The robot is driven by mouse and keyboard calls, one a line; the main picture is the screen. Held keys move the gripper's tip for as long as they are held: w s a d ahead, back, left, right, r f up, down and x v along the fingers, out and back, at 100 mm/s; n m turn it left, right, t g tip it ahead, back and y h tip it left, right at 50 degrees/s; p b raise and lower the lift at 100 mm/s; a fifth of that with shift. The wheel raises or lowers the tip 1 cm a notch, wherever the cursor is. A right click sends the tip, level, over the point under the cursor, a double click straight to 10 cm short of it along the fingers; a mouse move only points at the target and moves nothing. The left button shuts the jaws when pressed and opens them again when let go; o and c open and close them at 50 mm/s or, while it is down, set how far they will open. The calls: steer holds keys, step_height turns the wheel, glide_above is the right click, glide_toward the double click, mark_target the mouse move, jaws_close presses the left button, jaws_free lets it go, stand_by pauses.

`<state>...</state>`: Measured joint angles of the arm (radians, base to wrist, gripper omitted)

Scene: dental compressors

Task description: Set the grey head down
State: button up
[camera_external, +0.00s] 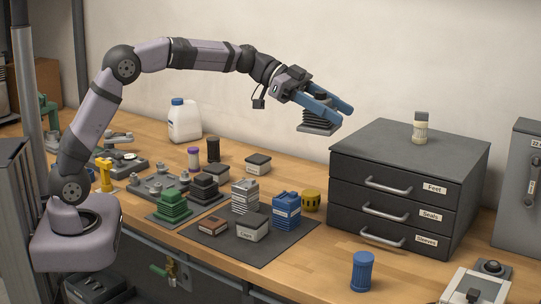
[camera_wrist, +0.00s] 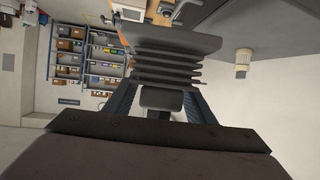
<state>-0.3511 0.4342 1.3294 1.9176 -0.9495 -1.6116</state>
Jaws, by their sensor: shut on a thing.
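The grey head (camera_external: 319,122) is a dark, finned block. My gripper (camera_external: 330,107), with two blue fingers, is shut on it and holds it in the air, left of the drawer cabinet and a little above its top level. In the wrist view the grey head (camera_wrist: 168,55) shows its stacked fins between the fingers (camera_wrist: 160,103). Nothing is seen touching it from below. A green finned head (camera_external: 173,203), a dark one (camera_external: 205,188) and a light grey one (camera_external: 245,196) stand on the bench below.
The dark drawer cabinet (camera_external: 345,190) carries a small pale bottle (camera_external: 420,128); most of its top is clear. A dark mat (camera_external: 270,246) holds a blue block (camera_external: 286,210) and a grey lidded box (camera_external: 252,228). A yellow cylinder (camera_external: 311,200) and blue cylinder (camera_external: 361,271) stand on the bench.

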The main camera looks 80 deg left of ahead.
steer(key=s+a+f+n+t+y+b, duration=0.1)
steer(key=s+a+b, duration=0.15)
steer(key=a, duration=1.15)
steer(key=s+a+f+n+t+y+b, duration=0.15)
steer(key=s+a, duration=0.25)
steer(key=a, duration=1)
steer(key=shift+g, duration=0.35)
steer(key=f, duration=1.7)
steer(key=f+p, duration=0.1)
steer(key=f, duration=0.8)
steer(key=shift+w+f, duration=0.3)
steer(key=shift+f, duration=0.05)
steer(key=shift+f, duration=0.45)
steer(key=o, duration=1.5)
steer(key=shift+r, duration=0.5)
steer(key=b+v, duration=0.1)
steer(key=v, duration=1.1)
steer(key=shift+d+b, duration=0.1)
steer(key=shift+b, duration=0.3)
